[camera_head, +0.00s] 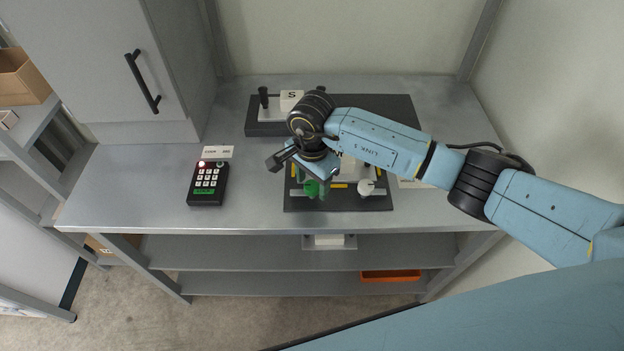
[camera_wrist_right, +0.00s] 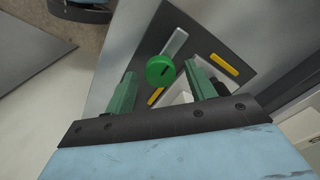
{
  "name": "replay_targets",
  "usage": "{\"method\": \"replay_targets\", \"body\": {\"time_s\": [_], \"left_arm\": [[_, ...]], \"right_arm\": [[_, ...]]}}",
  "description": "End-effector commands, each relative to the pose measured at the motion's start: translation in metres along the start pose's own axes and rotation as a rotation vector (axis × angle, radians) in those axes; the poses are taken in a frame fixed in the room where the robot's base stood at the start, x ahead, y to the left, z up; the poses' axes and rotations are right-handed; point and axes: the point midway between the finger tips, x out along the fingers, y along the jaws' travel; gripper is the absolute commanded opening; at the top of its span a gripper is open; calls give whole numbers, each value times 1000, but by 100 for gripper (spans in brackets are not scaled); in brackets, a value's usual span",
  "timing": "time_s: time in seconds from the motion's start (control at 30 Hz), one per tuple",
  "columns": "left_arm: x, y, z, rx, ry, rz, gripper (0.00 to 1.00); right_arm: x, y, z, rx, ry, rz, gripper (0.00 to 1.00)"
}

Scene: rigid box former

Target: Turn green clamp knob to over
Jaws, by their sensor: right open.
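The green clamp knob (camera_head: 311,188) sits at the front left of a dark base plate (camera_head: 340,205) on the bench. In the right wrist view the round green knob (camera_wrist_right: 158,71) has a short dark mark on its face, and a grey bar (camera_wrist_right: 174,43) runs off beyond it. My right gripper (camera_head: 314,177) is open and reaches down over the knob. In the wrist view its two green fingers (camera_wrist_right: 161,80) stand either side of the knob, apart from it as far as I can tell. My right arm hides much of the fixture. My left gripper is out of view.
A white knob (camera_head: 366,187) stands right of the green one, with yellow strips near both. A black keypad (camera_head: 208,184) with a lit red light and a label card (camera_head: 218,153) lies left. Behind is a dark block (camera_head: 262,128) with an S sign (camera_head: 291,100). The bench's left front is clear.

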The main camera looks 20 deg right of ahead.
Motion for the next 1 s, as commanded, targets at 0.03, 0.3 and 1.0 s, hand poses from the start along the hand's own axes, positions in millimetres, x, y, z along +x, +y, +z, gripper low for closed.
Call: {"method": "replay_targets", "body": {"time_s": [0.03,0.3,1.0], "left_arm": [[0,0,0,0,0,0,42],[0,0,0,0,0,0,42],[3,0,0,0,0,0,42]], "right_arm": [[1,0,0,0,0,0,55],[2,0,0,0,-1,-1,52],[2,0,0,67,-1,0,11]]}}
